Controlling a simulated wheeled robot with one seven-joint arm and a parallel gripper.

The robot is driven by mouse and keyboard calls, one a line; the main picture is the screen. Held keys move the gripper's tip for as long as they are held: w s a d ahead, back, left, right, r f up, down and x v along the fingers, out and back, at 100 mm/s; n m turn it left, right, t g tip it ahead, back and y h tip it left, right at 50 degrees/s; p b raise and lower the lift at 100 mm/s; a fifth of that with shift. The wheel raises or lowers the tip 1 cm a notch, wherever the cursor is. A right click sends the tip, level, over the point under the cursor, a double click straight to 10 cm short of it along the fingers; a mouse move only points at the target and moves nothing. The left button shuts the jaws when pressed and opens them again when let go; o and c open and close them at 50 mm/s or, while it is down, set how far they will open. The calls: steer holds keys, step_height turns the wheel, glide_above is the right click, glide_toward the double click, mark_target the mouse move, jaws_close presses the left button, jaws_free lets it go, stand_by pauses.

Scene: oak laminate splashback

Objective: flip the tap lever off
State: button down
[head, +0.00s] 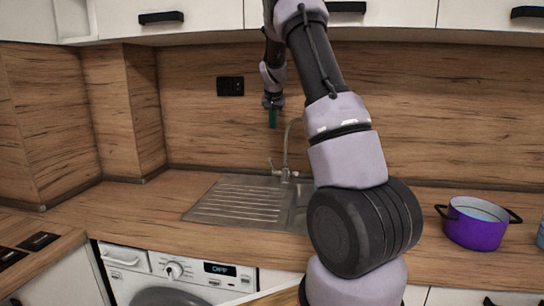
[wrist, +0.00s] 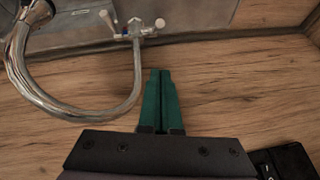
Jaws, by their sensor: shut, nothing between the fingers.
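The chrome tap (head: 285,172) stands at the back edge of the sink, with a tall curved spout partly hidden behind my arm. In the wrist view the tap body (wrist: 137,45) has small pale-tipped handles on both sides, one of them the handle (wrist: 159,23); I cannot tell which is the lever to flip or its setting. My gripper (head: 272,124) hangs pointing down above and slightly left of the tap, apart from it. In the wrist view my gripper's green fingers (wrist: 160,72) are shut together and empty, with their tips near the tap body but not touching.
The steel sink (head: 240,202) has a ribbed drainer at left; its basin is partly hidden by my arm. A purple pot (head: 475,224) stands on the counter at right. A black wall socket (head: 230,86) is on the wooden splashback. Cabinets hang above.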

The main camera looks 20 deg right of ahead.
steer(key=shift+h, duration=0.4)
steer(key=w+f, duration=0.1)
steer(key=w+d+f, duration=0.2)
steer(key=f, duration=0.1)
steer(key=shift+w, duration=0.2)
steer(key=shift+f, duration=0.1)
steer(key=x, duration=1)
steer(key=shift+s+f, duration=0.1)
steer(key=shift+f, duration=0.05)
steer(key=shift+s+a+f, duration=0.65)
steer(key=shift+s+a, duration=0.05)
steer(key=shift+a, duration=0.1)
steer(key=shift+s+a+f, duration=0.3)
steer(key=shift+s+f, duration=0.05)
steer(key=shift+f, duration=0.15)
